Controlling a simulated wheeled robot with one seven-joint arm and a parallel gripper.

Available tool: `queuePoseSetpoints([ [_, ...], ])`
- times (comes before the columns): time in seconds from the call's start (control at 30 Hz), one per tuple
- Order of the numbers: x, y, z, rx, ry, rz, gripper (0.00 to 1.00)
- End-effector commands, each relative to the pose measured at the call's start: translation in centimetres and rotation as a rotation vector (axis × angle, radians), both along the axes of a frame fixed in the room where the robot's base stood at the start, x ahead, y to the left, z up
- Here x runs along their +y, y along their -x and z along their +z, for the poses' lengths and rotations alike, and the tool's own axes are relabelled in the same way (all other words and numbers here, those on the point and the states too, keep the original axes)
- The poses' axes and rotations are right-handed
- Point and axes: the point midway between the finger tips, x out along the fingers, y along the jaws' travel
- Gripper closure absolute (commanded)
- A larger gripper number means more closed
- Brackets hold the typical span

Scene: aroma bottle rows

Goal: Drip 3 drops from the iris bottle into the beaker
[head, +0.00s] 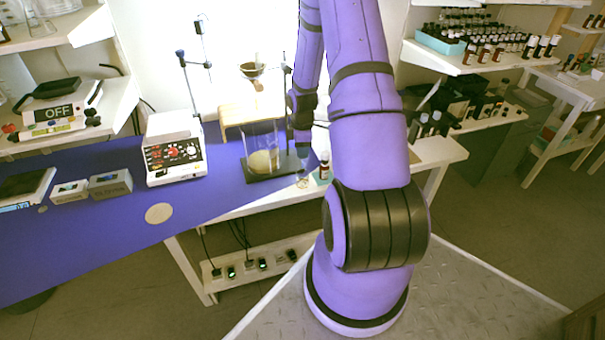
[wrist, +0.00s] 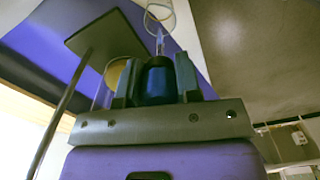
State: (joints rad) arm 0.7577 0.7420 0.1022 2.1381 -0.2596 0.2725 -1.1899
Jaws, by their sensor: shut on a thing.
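My gripper (head: 302,152) points down at the bench's front edge, just right of the ring stand. In the wrist view, my gripper (wrist: 158,88) is shut on a dark blue dropper top (wrist: 159,80), with a thin glass tip (wrist: 160,42) beyond it. A small clear glass beaker (head: 303,183) stands below the gripper. Its round rim (wrist: 172,20) shows in the wrist view, with the tip close to it or over it. A brown bottle (head: 324,166) with a pale label stands just right of the beaker; its label is unreadable. No drop is visible.
The ring stand's dark base (head: 284,166) carries a large glass vessel (head: 262,158) with tan contents, close left of my gripper. Several bottles stand on the right shelves. The purple bench (head: 110,235) is clear at front left.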

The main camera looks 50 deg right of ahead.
Motion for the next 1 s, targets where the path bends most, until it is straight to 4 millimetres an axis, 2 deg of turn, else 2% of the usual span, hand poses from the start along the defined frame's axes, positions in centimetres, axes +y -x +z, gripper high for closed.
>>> queuePoseSetpoints([
  [0.27,0.0,0.0,0.2,-0.001,0.001,0.0,0.74],
  [0.8,0.0,0.0,3.6,-0.001,0.001,-0.001,0.74],
  [1.0,0.0,0.0,4.0,0.001,-0.001,0.0,0.74],
])
